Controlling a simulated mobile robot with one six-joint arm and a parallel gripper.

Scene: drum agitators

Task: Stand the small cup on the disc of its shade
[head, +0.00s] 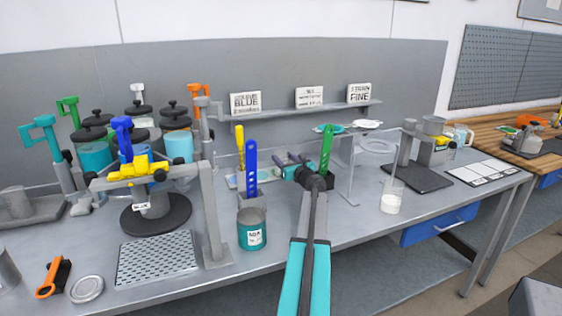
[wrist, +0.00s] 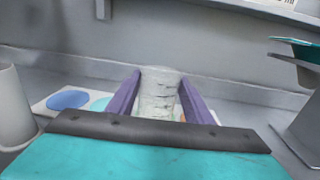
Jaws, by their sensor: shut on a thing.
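My gripper (wrist: 158,97) is shut on the small cup (wrist: 158,88), which is pale grey-white with faint streaks and looks upright between the purple fingers. In the head view my gripper (head: 284,164) is at the back of the bench, and the cup is too small there to make out clearly. A white card (wrist: 42,106) lies just beyond and left of the gripper. On it I see a blue disc (wrist: 68,100) and part of a teal disc (wrist: 99,103). A sliver of orange shows right of the cup. The rest of the card is hidden by my gripper and the cup.
A blue paddle (head: 251,165) in a grey holder and a teal can (head: 252,229) stand left of my arm. A green paddle (head: 326,148) is close on the right. A grey post (head: 212,205) stands further left. The shelf (head: 300,110) runs behind.

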